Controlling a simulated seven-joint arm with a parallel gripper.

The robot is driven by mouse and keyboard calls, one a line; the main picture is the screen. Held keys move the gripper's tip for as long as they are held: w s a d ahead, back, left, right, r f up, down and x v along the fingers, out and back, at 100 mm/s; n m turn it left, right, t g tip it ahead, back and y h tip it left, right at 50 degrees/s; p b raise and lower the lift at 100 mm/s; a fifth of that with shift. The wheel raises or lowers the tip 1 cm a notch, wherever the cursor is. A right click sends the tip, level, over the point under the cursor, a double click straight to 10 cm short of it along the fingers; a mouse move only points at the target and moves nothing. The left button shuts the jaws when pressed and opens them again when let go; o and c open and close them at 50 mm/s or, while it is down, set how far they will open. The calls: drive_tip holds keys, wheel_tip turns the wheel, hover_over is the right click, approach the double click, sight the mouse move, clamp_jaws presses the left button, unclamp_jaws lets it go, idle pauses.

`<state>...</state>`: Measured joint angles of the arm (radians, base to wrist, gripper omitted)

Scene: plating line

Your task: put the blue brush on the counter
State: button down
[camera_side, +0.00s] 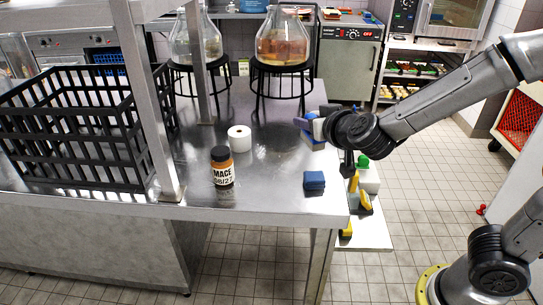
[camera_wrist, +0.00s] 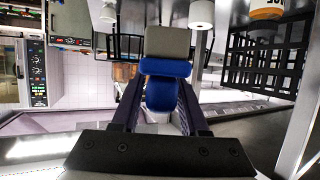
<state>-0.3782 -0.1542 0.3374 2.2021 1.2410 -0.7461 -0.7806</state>
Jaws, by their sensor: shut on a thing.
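The blue brush (camera_wrist: 165,68) is between the two dark fingers of my gripper (camera_wrist: 163,92) in the wrist view. Its blue body sits between the fingers and a pale grey-beige block shows at its far end. In the side view my gripper (camera_side: 318,126) is at the right edge of the steel counter (camera_side: 255,192), with blue and white parts showing at its fingers. I cannot tell whether the brush touches the counter.
A black crate (camera_side: 75,135) is at left. Flasks on black stands (camera_side: 282,75) are behind. The front middle of the counter is clear.

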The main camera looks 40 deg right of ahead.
wheel_tip(320, 180, down, 2)
drive_tip(key=w+f, duration=0.3)
drive_tip(key=w, duration=0.1)
drive_tip(key=w+f, duration=0.3)
drive_tip(key=w, duration=0.2)
drive_tip(key=w+f, duration=0.4)
drive_tip(key=shift+w+a, duration=0.2)
drive_tip(key=shift+w, duration=0.2)
drive_tip(key=shift+w+f, duration=0.15)
drive_tip(key=shift+f, duration=1.45)
drive_tip(key=shift+f, duration=0.2)
drive_tip(key=shift+c, duration=2.1)
unclamp_jaws()
drive_tip(key=shift+r, duration=0.15)
